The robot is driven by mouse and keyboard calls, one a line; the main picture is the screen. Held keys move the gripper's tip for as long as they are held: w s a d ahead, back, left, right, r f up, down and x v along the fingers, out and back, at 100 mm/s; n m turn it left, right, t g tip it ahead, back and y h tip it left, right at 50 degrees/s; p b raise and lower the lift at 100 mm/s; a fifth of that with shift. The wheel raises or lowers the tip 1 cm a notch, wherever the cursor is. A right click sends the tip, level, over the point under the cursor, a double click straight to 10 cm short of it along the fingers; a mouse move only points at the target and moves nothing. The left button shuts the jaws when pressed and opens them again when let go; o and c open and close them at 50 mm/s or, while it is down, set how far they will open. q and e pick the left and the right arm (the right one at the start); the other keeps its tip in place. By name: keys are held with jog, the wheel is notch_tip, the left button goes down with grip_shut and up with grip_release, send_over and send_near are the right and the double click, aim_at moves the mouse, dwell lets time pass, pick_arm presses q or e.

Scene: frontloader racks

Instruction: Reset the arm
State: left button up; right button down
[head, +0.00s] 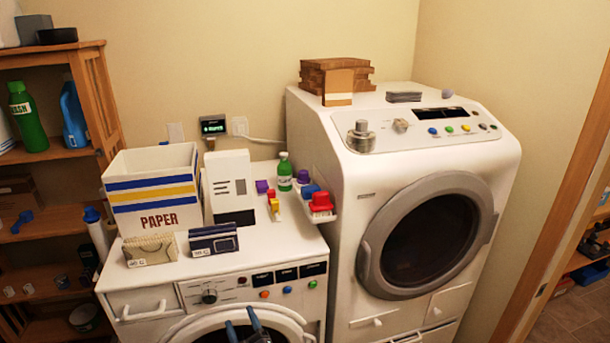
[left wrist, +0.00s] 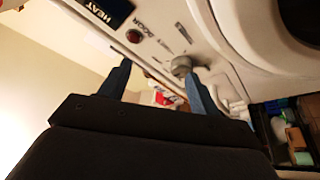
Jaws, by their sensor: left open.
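My left gripper (head: 242,325) shows at the bottom edge of the head view, in front of the round door of the left white machine (head: 140,290). Its two blue fingers are apart with nothing between them. In the left wrist view the open fingers (left wrist: 157,72) point toward a tilted white control panel (left wrist: 150,40) with a knob and a red button. Most of my left arm is out of the head view. My right gripper does not show in either view.
The right white machine (head: 335,205) stands taller, with wooden blocks on top. A paper bin (head: 155,220), small boxes, a green bottle (head: 284,172) and colored items sit on the left machine. A wooden shelf (head: 95,90) stands left; a wooden door frame (head: 570,210) stands right.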

pick_arm(q)
jog(key=w+d+f+m+h, duration=0.3)
jog(key=d+f+m+h, duration=0.35)
jog(key=d+h, duration=0.45)
jog(key=s+d+f+m+g+h, duration=0.2)
jog(key=f+m+g, duration=0.15)
jog(key=f, duration=0.25)
jog(key=s+d+f+m+g+h, duration=0.1)
jog(key=s+f+m+g+h, duration=0.1)
jog(key=s+f+g+h, duration=0.3)
jog(key=s+a+f+m+g+y, duration=0.1)
jog(key=s+a+f+g+y, duration=0.25)
jog(key=s+f, duration=0.5)
jog(key=s+a+f+m+g+y, duration=0.1)
jog(key=s+a+f+g+y, duration=0.2)
jog(key=s+f, duration=0.55)
jog(key=s+a+f+g, duration=0.1)
jog(key=s+a+f, duration=0.1)
jog(key=s, duration=0.4)
jog(key=s+a+f, duration=0.3)
jog(key=s+f, duration=0.2)
jog(key=s, duration=0.1)
jog(key=s+a+f+m+g, duration=0.1)
jog(key=s+a+f, duration=0.2)
jog(key=s, duration=0.4)
jog(key=shift+f+g, duration=0.2)
jog(key=shift+g, duration=0.1)
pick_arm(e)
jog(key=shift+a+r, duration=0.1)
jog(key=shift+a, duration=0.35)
